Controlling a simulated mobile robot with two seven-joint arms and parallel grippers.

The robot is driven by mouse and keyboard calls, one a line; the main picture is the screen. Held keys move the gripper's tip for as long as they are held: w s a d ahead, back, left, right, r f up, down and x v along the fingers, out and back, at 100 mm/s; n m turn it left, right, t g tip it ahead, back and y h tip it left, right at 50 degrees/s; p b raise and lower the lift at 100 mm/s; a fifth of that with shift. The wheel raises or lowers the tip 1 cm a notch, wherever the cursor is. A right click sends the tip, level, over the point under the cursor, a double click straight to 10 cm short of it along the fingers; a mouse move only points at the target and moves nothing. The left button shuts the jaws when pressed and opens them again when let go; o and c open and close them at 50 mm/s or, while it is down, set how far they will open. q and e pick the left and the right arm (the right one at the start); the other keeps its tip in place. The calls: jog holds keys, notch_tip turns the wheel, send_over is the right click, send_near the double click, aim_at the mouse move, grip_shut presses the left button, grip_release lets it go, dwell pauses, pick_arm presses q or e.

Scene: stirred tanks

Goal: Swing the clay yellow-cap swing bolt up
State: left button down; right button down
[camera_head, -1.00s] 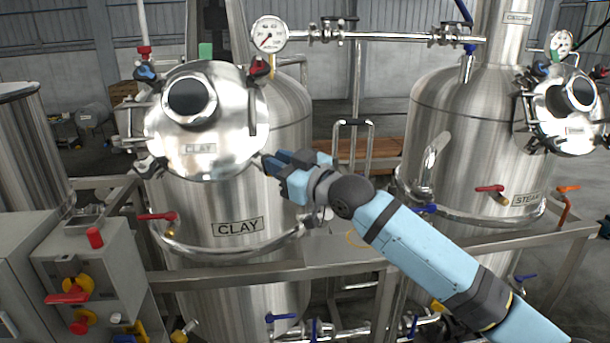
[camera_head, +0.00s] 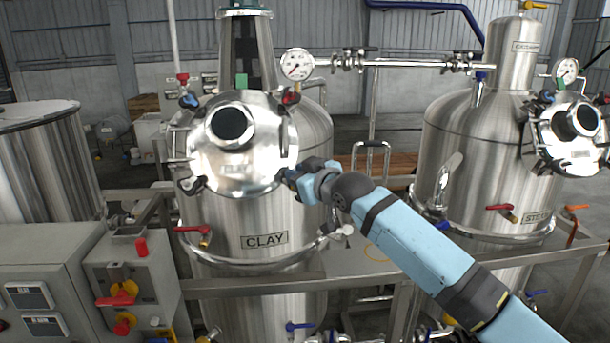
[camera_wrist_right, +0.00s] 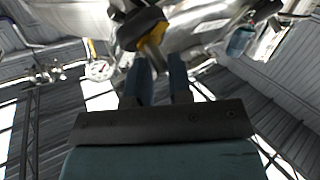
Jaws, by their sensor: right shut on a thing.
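The clay tank (camera_head: 255,222) has a round shiny lid (camera_head: 262,165) on its front, which looks closed. My right gripper (camera_head: 288,176) is at the lid's lower right edge. In the head view the bolt is hidden behind the gripper. My left gripper is not in view.
Other clamps with blue (camera_head: 189,100) and red (camera_head: 291,97) caps sit around the lid. A pressure gauge (camera_head: 297,64) and pipe run above right. The steam tank (camera_head: 480,170) stands to the right. A control box (camera_head: 130,285) is at lower left.

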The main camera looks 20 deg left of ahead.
jog(key=shift+s+a+r, duration=0.2)
jog(key=shift+s+a, duration=0.05)
